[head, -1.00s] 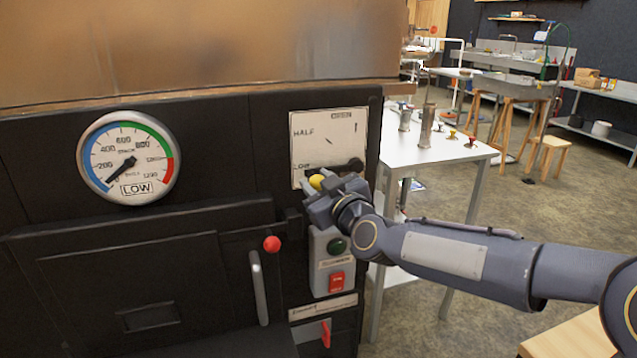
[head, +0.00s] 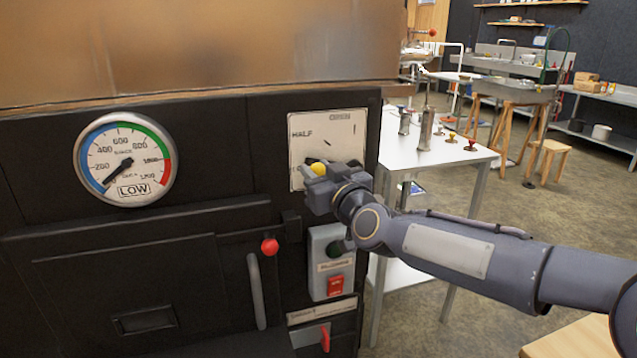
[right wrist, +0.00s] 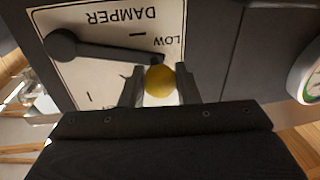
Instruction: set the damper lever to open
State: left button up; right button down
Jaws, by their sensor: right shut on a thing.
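The damper plate (head: 300,150) is a white panel on the dark front of the evaporator, with HALF and OPEN marked above the lever's knob. The damper lever (right wrist: 105,52) is a dark bar on a round pivot, with a yellow knob (head: 318,169) at its end. The knob (right wrist: 160,80) is near the LOW label in the right wrist view. My right gripper (head: 320,178) is shut on this knob, one finger on each side. The gripper hides the LOW label and most of the lever in the head view. My left gripper is not in view.
A stack gauge (head: 125,159) with a LOW sign is at the left. A white table (head: 450,155) stands just right of the evaporator.

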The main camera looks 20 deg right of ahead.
jog(key=r+m, duration=0.1)
jog(key=m, duration=0.1)
jog(key=d+r+m+b, duration=0.1)
jog(key=r+m, duration=0.1)
jog(key=shift+d+t+h, duration=0.2)
jog(key=shift+t+h, duration=0.1)
jog(key=shift+t, duration=0.1)
jog(key=shift+w+d+r+m+t+h+b, duration=0.15)
jog(key=shift+d+r+m+h+b, duration=0.45)
jog(key=shift+d+m, duration=1.2)
jog(key=shift+s+d+r+m+t+h+b, duration=0.15)
jog(key=shift+d+r+m+b, duration=0.75)
jog(key=shift+m, duration=1.65)
jog(key=shift+w+d+r+m+t+h+b, duration=0.2)
jog(key=shift+d+r+m+h+b, duration=0.5)
jog(key=shift+d+m, duration=1.2)
jog(key=shift+a+r+m+y, duration=0.25)
jog(key=c, duration=1.1)
grip_release()
jog(key=shift+f, duration=0.1)
jog(key=s+f, duration=0.1)
jog(key=s, duration=0.7)
jog(key=shift+b, duration=0.35)
